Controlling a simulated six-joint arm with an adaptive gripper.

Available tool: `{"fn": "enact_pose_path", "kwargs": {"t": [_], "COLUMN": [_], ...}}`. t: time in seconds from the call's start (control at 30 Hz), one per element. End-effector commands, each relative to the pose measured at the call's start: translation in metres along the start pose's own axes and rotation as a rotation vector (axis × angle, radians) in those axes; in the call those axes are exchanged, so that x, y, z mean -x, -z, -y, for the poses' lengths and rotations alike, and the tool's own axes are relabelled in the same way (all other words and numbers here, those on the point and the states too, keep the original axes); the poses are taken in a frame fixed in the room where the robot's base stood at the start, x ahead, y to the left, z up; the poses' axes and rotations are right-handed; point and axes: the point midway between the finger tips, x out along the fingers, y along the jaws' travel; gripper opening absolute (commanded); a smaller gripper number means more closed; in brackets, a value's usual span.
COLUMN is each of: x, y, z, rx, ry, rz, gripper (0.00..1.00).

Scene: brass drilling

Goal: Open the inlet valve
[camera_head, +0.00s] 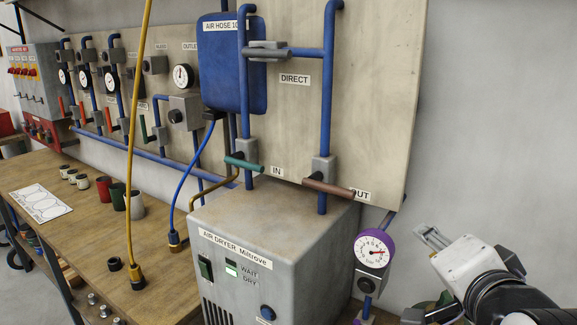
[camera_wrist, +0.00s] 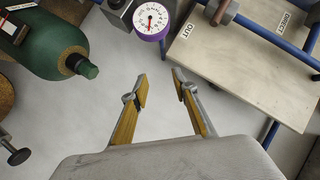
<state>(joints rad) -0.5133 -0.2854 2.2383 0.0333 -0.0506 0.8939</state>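The inlet valve has a green handle (camera_head: 245,162) beside the IN label (camera_head: 277,171) on the beige panel, in the head view. The handle lies across its blue pipe. The outlet valve's brown handle (camera_head: 328,187), by the OUT label (camera_head: 360,195), also lies across its pipe. My gripper (camera_head: 432,238) is at the right of the head view, well apart from both valves. In the wrist view my gripper (camera_wrist: 160,88) is open with nothing between its fingers. The wrist view shows part of the brown handle (camera_wrist: 220,12), but not the green handle.
The grey air dryer (camera_head: 260,262) stands below the valves. A purple-rimmed gauge (camera_head: 374,250) sits between the dryer and my arm. A horizontal grey handle (camera_head: 268,53) crosses above, near DIRECT. A green bottle (camera_wrist: 45,47) lies at the left of the wrist view. A yellow hose (camera_head: 133,130) hangs at left.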

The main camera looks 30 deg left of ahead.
Motion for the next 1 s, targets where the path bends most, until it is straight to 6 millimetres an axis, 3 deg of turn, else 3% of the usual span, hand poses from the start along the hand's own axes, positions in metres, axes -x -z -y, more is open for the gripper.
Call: {"fn": "enact_pose_path", "kwargs": {"t": [0.3,0.5,0.73,1.0], "x": [-0.042,-0.059,-0.083,-0.119], "y": [-0.038,-0.07,-0.106,-0.152], "z": [0.108,0.165,0.202,0.221], "rx": [-0.262,-0.406,-0.475,-0.476], "ry": [0.286,0.433,0.512,0.533], "rz": [0.024,0.068,0.097,0.099], "gripper": [0.28,0.28,0.28,0.28]}}
